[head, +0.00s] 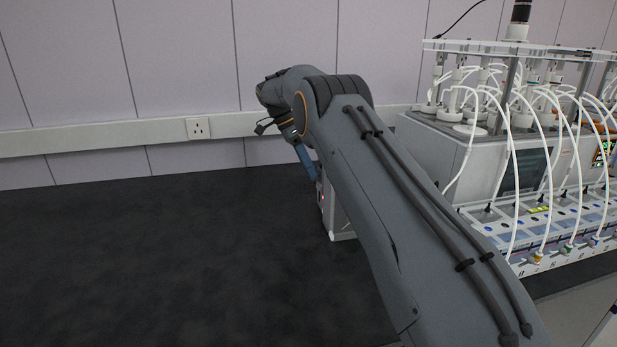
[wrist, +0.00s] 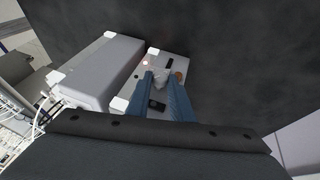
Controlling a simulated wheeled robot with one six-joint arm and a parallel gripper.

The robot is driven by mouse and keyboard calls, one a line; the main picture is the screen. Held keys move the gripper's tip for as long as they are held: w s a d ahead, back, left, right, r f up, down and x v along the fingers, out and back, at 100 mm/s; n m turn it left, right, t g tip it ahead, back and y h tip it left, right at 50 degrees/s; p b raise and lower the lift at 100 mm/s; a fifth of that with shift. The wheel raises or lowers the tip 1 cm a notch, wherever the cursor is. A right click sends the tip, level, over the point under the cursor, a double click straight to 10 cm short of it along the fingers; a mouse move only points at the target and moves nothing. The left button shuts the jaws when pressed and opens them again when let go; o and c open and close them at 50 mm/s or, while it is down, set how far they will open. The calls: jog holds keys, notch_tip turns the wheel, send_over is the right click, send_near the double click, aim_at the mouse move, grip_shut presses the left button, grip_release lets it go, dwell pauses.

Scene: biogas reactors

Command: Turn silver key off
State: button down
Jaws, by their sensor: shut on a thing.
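My gripper (wrist: 163,90) shows in the wrist view, its two blue fingers reaching over a white panel (wrist: 154,58) on the end of a grey box (wrist: 98,70). The silver key (wrist: 161,78) is a small pale shape between the fingertips, and the fingers are shut on it. The key's exact angle is too small to tell. In the head view a blue finger (head: 305,160) points down at the panel side of the box (head: 340,215). My arm hides most of the box there, and the key is out of sight.
A reactor rack with white tubes (head: 520,110) stands to the right. The dark bench top (head: 170,260) on the left is clear.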

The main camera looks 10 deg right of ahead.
dwell(0.4)
jog(key=c, duration=1.6)
grip_release()
jog(key=shift+r, duration=0.15)
jog(key=shift+r, duration=4.85)
